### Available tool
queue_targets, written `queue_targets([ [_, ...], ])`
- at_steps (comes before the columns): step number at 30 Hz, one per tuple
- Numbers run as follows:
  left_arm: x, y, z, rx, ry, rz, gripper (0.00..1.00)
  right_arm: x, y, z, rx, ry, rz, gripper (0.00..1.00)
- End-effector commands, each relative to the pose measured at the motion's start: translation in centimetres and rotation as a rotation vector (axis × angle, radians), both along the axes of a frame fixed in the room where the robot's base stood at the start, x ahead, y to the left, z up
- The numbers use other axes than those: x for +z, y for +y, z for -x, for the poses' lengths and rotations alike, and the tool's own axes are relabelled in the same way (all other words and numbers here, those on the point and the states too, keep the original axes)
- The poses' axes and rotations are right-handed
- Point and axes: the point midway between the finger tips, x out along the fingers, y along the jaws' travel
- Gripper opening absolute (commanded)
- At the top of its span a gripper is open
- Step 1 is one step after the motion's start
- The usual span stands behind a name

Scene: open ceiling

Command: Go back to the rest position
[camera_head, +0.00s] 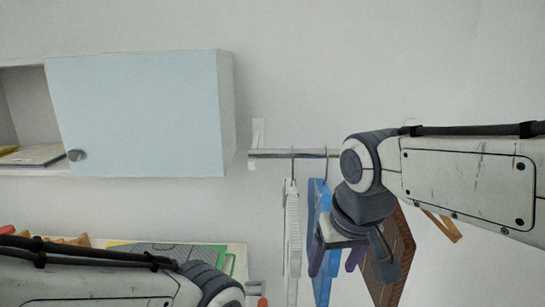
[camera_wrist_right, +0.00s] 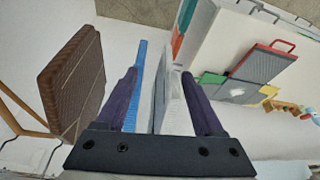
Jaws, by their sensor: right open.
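My right gripper (camera_head: 335,262) is raised in front of the hanging rail (camera_head: 270,154), close to the things hung there. Its dark purple fingers (camera_wrist_right: 160,85) are open in the right wrist view. A blue item (camera_wrist_right: 140,65) and a white item (camera_wrist_right: 172,100) appear between the fingers in that view; I cannot tell how far beyond the fingers they are. In the head view, the white item (camera_head: 291,235) and blue item (camera_head: 318,200) hang left of and behind the gripper. My left arm enters at lower left; its gripper is out of view.
A brown woven item (camera_head: 403,240) hangs right of the gripper and shows at left in the wrist view (camera_wrist_right: 75,80). A pale blue cabinet door (camera_head: 140,115) is at upper left. A white surface (camera_head: 235,250) with a green-edged item (camera_head: 185,256) lies below it.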

Motion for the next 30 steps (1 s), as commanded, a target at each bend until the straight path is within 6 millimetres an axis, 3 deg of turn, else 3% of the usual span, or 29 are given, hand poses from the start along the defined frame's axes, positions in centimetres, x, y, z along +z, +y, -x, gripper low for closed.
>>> queue_targets([
  [8, -1.7, 0.0, 0.0, 0.0, 0.0, 0.0, 0.5, -6.8, 3.6, 5.1, 0.198, 0.107, 0.007, 0.7],
  [16, -3.6, 0.0, 0.0, -0.001, 0.001, -0.001, 0.5, -14.8, 5.5, 13.2, 0.45, 0.245, 0.035, 0.7],
  [21, -3.8, 0.0, 0.0, -0.001, 0.0, 0.0, 0.5, -16.4, 5.5, 15.3, 0.51, 0.277, 0.044, 0.7],
  [30, -3.8, 0.0, 0.0, -0.001, 0.0, 0.0, 0.5, -16.3, 5.5, 15.3, 0.51, 0.278, 0.044, 0.7],
])
